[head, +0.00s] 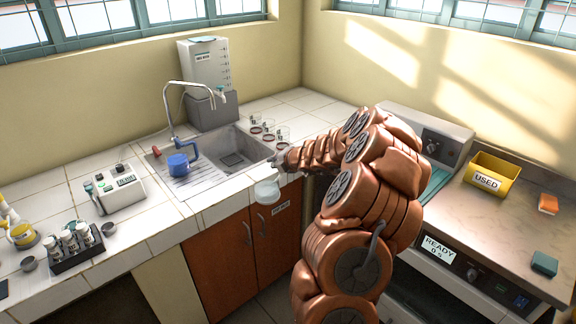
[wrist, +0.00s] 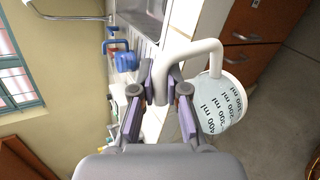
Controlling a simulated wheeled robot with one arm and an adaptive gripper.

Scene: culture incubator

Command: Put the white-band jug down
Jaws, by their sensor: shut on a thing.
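The white-band jug (head: 267,191) hangs in front of the counter edge, beside the sink, clear of any surface in the head view. In the wrist view the jug (wrist: 222,103) shows its white handle and ml marks, and lies sideways in the picture. My gripper (wrist: 161,92) is shut on its white handle. In the head view my gripper (head: 281,163) is small and partly hidden by my arm. A blue jug (head: 178,164) stands on the drainboard left of the sink basin, and also shows in the wrist view (wrist: 125,61).
The sink (head: 232,152) has a tall tap (head: 168,112). Several small dishes (head: 268,133) stand right of it. A device with buttons (head: 119,189) and a vial rack (head: 75,246) are on the left. White tiles between device and drainboard are mostly free.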

